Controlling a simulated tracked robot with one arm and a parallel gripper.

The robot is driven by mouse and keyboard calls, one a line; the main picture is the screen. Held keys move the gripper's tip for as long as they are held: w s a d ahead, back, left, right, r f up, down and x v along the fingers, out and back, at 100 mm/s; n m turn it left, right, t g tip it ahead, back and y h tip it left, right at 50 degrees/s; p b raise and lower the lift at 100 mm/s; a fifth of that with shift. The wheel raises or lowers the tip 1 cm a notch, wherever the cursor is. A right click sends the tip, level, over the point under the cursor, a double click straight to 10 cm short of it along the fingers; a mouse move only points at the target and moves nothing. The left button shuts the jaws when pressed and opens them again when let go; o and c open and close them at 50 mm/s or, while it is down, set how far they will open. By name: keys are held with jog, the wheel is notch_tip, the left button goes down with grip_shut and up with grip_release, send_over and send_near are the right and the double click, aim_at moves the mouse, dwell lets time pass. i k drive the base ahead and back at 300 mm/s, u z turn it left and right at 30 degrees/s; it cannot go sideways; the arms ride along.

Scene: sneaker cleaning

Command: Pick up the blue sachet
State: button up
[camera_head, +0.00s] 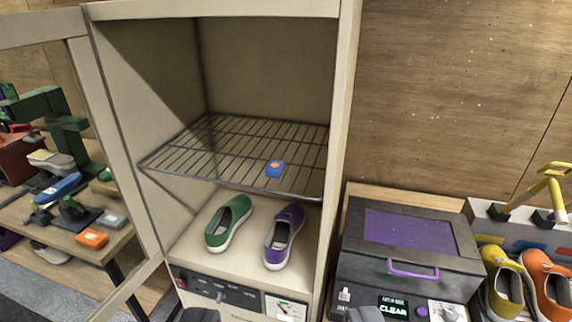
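The blue sachet (275,169) is small, with an orange mark on top. It lies on the wire rack (225,140) inside an open beige cabinet (344,110), near the rack's front edge and right of its middle. Nothing covers it. My gripper (281,315) shows only as two dark fingertips at the bottom edge of the picture. They are wide apart with nothing visible between them. The gripper is below and in front of the sachet, apart from it.
A green shoe (228,224) and a purple shoe (284,237) stand on the cabinet floor under the rack. The cabinet door (125,150) stands open at left. A dark box with a purple lid (410,230) stands at right. Space above the rack is clear.

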aim_at(275, 169)
jog(key=i, duration=0.9)
jog(key=u, duration=0.05)
